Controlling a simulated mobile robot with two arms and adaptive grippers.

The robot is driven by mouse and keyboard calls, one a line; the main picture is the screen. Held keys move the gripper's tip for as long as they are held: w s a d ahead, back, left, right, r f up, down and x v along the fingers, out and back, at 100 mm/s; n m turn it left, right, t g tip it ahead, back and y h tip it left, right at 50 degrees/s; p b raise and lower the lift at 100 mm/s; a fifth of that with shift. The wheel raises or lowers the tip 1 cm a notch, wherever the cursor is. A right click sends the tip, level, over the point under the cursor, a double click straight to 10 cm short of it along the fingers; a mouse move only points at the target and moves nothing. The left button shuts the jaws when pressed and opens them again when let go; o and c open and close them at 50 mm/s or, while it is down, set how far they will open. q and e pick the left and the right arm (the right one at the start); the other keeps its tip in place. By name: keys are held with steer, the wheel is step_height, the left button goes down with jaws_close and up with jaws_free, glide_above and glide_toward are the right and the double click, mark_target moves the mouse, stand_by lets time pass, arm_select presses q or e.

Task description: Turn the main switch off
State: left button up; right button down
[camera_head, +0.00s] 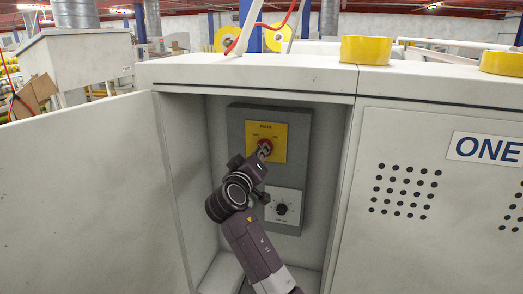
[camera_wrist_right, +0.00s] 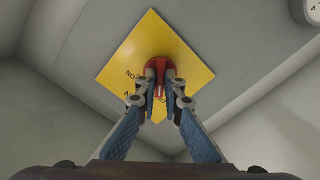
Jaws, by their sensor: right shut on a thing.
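The main switch is a red rotary knob (camera_head: 266,146) on a yellow plate (camera_head: 279,129), mounted on a grey panel inside the open cabinet. My right gripper (camera_head: 264,152) reaches into the cabinet and is shut on the red knob. In the right wrist view, the knob (camera_wrist_right: 160,72) sits between the two fingertips (camera_wrist_right: 160,80) of my right gripper. The yellow plate (camera_wrist_right: 158,40) appears as a diamond there, with its lettering partly hidden by the fingers. My left gripper is in neither view.
A white plate with a black dial (camera_head: 282,207) sits below the switch. The open cabinet door (camera_head: 80,195) fills the left side. A closed cabinet front (camera_head: 440,220) marked "ONE" stands at right. Yellow rings (camera_head: 366,49) lie on top. The cabinet walls are close around my right arm.

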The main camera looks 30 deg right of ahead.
steer(key=shift+f, duration=0.2)
steer(key=c, duration=2.1)
jaws_free()
steer(key=shift+r, duration=0.1)
steer(key=v, duration=1.2)
